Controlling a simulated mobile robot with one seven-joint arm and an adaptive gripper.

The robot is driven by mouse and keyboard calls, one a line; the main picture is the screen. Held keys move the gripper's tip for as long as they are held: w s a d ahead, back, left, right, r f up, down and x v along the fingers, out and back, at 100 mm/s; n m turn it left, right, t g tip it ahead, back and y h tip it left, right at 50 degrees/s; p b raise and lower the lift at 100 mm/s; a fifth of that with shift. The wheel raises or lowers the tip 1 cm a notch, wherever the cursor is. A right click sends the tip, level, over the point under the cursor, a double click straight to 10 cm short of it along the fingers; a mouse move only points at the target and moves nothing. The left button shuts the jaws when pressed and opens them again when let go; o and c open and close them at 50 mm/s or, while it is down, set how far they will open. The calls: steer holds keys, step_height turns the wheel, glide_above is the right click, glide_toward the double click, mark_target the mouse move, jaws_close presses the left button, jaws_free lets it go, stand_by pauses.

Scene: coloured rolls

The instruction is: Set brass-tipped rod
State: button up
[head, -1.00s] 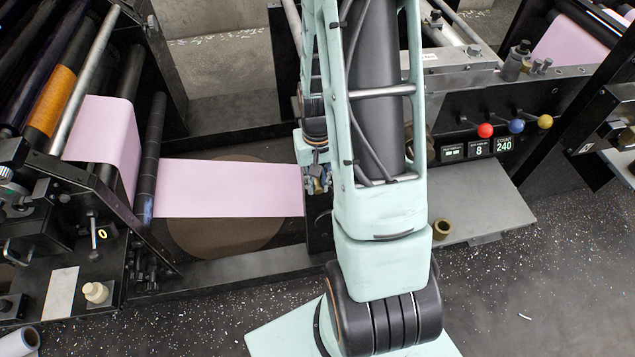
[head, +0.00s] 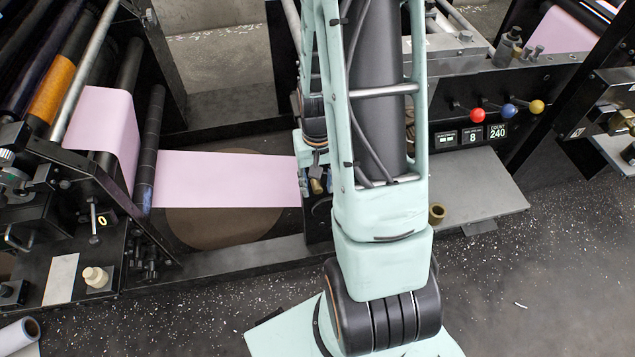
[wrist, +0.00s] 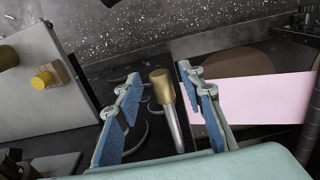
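The brass-tipped rod (wrist: 174,125) shows in the wrist view as a grey shaft with a thick brass end. It stands between the two blue-padded fingers of my gripper (wrist: 160,76). The fingers are spread, with a visible gap on each side of the rod, so my gripper is open and not touching it. In the head view, a small brass piece (head: 316,186) shows beside the right end of the pink web; it looks like the rod's tip. My arm hides most of the gripper and the rod's surroundings there.
The pink web (head: 228,180) runs left from beside the rod to the rollers. A grey shelf (head: 475,190) lies right of my arm, with a brass ring (head: 437,213) at its near edge. Red, blue and yellow knobs (head: 508,110) stick out above it. The speckled floor is open in front.

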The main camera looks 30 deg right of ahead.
mark_target(318, 186)
steer(key=shift+w+r, duration=0.15)
steer(key=shift+r, duration=0.3)
step_height(318, 186, up, 11)
stand_by(0.3)
stand_by(0.4)
